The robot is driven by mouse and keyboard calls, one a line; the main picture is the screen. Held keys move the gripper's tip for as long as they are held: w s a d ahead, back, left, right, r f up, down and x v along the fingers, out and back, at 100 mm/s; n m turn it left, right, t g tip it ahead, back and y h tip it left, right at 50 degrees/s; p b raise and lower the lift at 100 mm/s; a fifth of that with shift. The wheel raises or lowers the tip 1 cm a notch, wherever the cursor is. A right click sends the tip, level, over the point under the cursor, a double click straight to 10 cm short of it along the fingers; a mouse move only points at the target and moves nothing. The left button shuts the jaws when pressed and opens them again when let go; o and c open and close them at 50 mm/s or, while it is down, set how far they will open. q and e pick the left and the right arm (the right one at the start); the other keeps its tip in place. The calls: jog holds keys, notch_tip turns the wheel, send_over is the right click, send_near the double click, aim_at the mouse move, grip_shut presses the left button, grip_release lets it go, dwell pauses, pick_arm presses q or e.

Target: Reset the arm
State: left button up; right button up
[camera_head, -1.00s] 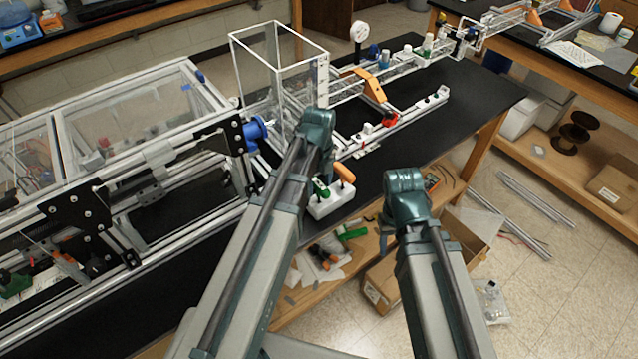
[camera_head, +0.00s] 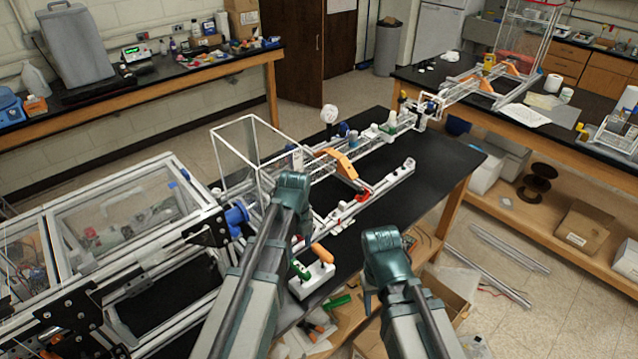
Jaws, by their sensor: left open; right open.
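My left arm rises from the bottom middle, its teal joint in front of the black bench.
The black bench (camera_head: 432,177) carries a framed machine (camera_head: 128,212), a clear box frame (camera_head: 238,150) and a rail assembly with an orange bracket (camera_head: 343,163). A white block with orange and green handles (camera_head: 312,280) sits close by my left arm. Cardboard boxes (camera_head: 583,226) lie at right.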

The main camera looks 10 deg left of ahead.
pick_arm(q)
jog(key=s+d+f+n+b, duration=0.5)
jog(key=s+f+n+b, duration=0.1)
jog(key=n, duration=0.5)
jog(key=s+d+f+n+y+b, duration=0.1)
jog(key=s+d+f+n+b, duration=0.4)
jog(key=n, duration=0.5)
jog(key=shift+s+d+f+n+b, duration=0.35)
jog(key=shift+s+f+b, duration=0.6)
jog(key=shift+s, duration=0.7)
jog(key=shift+a, duration=0.1)
dwell(1.2)
